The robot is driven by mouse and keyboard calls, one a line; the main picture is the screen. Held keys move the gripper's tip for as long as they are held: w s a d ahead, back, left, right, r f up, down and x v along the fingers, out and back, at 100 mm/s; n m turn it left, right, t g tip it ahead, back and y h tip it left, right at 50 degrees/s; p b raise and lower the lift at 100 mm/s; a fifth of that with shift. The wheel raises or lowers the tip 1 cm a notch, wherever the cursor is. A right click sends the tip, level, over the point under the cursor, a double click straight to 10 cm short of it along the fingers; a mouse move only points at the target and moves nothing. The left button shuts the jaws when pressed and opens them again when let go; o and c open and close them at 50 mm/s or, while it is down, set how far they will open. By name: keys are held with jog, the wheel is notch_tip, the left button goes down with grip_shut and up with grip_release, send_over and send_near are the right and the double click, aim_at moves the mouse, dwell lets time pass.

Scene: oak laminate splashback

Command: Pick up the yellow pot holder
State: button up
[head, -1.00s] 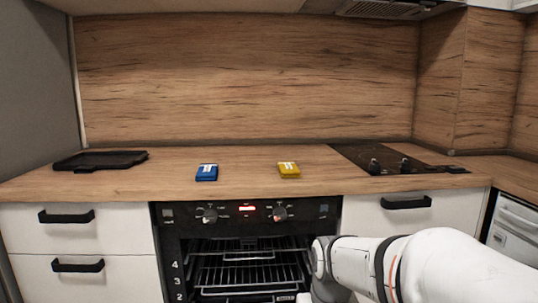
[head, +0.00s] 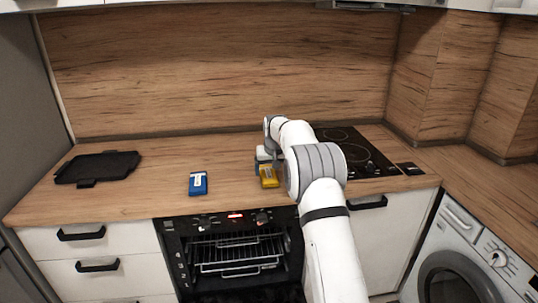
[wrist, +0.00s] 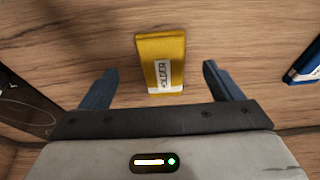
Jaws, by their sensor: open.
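The yellow pot holder (head: 269,178) lies on the wooden counter, right of the blue one, partly covered by my arm in the head view. In the wrist view the yellow pot holder (wrist: 163,62) shows a white label and lies between and beyond my fingertips. My gripper (wrist: 160,85) is open and empty, with one blue-grey finger on either side of the pot holder's line. My fingers do not visibly touch it. In the head view most of my gripper is hidden behind my arm.
A blue packet-like holder (head: 198,183) lies to the left, and its edge shows in the wrist view (wrist: 305,65). A black tray (head: 97,168) is at the far left. A black cooktop (head: 352,150) is on the right. An oven (head: 235,250) is below the counter edge.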

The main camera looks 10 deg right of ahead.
jog(key=p, duration=0.4)
send_near(267, 170)
jog(key=shift+s+d+f, duration=0.25)
jog(key=shift+s+f, duration=0.05)
jog(key=shift+s, duration=0.05)
jog(key=shift+w+f+p, duration=0.15)
jog(key=shift+w+p, duration=0.25)
jog(key=shift+p, duration=0.15)
jog(key=shift+p+x, duration=1.3)
jog(key=shift+x, duration=2.55)
jog(key=shift+s+a, duration=0.1)
jog(key=shift+a, duration=0.05)
jog(key=c, duration=1.1)
